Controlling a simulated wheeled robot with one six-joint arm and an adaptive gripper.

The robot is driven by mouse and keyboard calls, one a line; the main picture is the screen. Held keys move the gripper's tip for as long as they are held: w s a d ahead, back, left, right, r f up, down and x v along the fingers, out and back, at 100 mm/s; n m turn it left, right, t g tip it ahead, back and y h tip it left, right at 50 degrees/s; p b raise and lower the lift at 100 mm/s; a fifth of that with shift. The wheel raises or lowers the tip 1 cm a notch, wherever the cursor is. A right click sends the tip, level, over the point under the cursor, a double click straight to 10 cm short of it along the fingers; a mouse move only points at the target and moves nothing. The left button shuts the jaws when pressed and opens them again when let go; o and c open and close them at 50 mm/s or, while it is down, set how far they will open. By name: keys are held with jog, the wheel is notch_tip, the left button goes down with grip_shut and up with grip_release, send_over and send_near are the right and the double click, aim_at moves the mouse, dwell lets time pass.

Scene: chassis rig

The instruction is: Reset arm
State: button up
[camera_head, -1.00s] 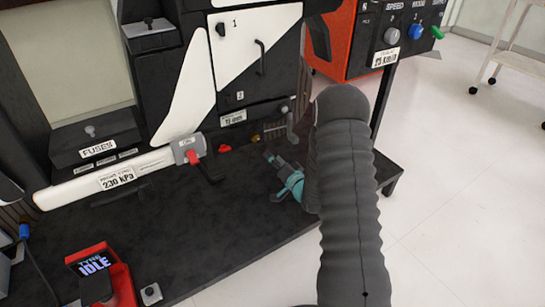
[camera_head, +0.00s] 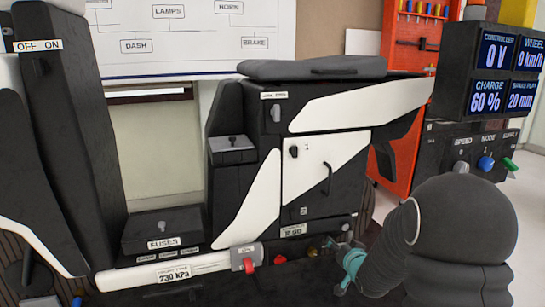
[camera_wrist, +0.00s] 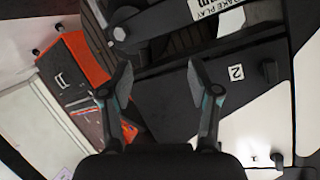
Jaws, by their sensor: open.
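My gripper (camera_wrist: 160,100) shows in the wrist view with its two fingers apart, open and empty. In the head view the gripper (camera_head: 350,262) is a small teal and dark shape at the lower right, partly hidden by my grey ribbed arm. It is in front of the lower right part of the black and white chassis rig (camera_head: 262,195), near small red and brass fittings. I cannot tell how far it is from them.
A fuse box (camera_head: 160,232) and a white pressure tube (camera_head: 165,272) sit low at the left. A black control box (camera_head: 440,150) with knobs stands at the right, under a display panel (camera_head: 490,70). A red-orange tool cabinet (camera_head: 405,50) is behind. A wiring board (camera_head: 190,30) hangs at the back.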

jog(key=s+r+g+h+p, duration=0.2)
jog(key=s+r, duration=0.6)
jog(key=r, duration=0.1)
jog(key=s+a+r+n+g+p, duration=0.1)
jog(key=s+r+g, duration=0.1)
jog(key=s, duration=0.8)
jog(key=s+a+r+n+g+p, duration=0.1)
jog(key=s+r, duration=0.3)
jog(key=s, duration=0.6)
jog(key=s+a+r+n+g+p, duration=0.1)
jog(key=s+a+r+g+p, duration=0.1)
jog(key=s, duration=0.9)
jog(key=shift+a+r+g+y, duration=0.3)
jog(key=shift+a+r+g, duration=0.15)
jog(key=shift+r+g, duration=0.3)
jog(key=shift+f, duration=0.1)
grip_shut()
